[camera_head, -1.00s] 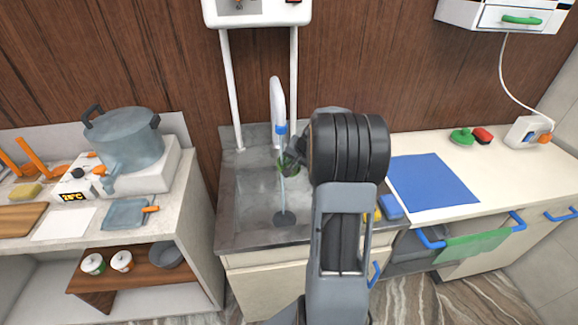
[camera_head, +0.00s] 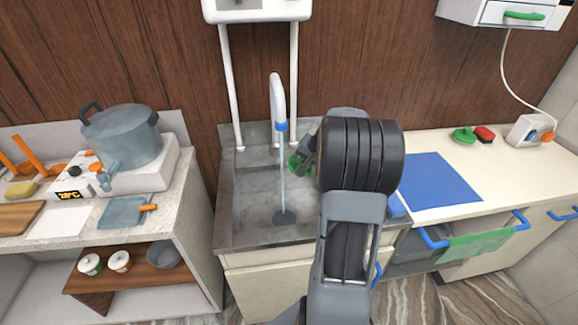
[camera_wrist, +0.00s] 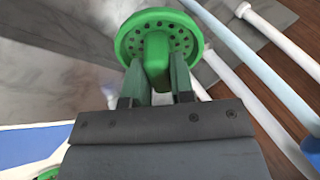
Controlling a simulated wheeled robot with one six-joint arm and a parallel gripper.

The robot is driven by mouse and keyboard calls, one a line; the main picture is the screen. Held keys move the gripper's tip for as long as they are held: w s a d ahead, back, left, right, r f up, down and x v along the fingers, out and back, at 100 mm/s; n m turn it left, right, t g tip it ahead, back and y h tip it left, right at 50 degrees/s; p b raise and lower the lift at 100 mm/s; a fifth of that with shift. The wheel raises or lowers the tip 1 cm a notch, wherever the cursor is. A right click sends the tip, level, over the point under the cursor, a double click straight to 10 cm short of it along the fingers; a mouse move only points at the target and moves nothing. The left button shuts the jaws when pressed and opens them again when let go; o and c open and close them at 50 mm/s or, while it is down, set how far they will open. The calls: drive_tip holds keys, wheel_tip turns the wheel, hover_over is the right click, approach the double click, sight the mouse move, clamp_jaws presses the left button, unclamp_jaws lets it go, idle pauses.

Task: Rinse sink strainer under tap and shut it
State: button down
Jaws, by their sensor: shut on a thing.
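A green sink strainer (camera_wrist: 158,40) with small dark holes is pinched by its stem in my gripper (camera_wrist: 156,88) in the wrist view. In the head view the strainer (camera_head: 295,163) shows as a green patch, partly hidden by my gripper (camera_head: 306,158), over the grey sink (camera_head: 233,215). The tap (camera_head: 277,100), white with a blue collar, stands behind the sink. A thin pale water stream (camera_head: 282,185) falls from it to the dark drain (camera_head: 284,217). The strainer is just right of the stream and looks clear of it. The tap's handle cannot be made out.
A counter with a blue mat (camera_head: 440,180) lies to the right. A large pot (camera_head: 122,137) on a white stove stands left. Two white pipes (camera_head: 230,90) run down the wall behind the sink. My arm hides the sink's right side.

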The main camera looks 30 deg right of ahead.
sight(310, 170)
drive_tip(key=shift+s+d+b, duration=0.25)
drive_tip(key=shift+s+d, duration=0.05)
drive_tip(key=shift+s, duration=0.35)
drive_tip(key=shift+s+d+b, duration=0.3)
drive_tip(key=shift+s, duration=0.35)
drive_tip(key=shift+s+d+b, duration=0.25)
drive_tip(key=shift+s+d, duration=0.05)
drive_tip(key=shift+s, duration=0.35)
drive_tip(key=s+d+r+p, duration=0.1)
drive_tip(key=s+d+r, duration=0.1)
drive_tip(key=s+r, duration=0.2)
drive_tip(key=shift+s, duration=0.3)
drive_tip(key=shift+d, duration=0.1)
idle(0.9)
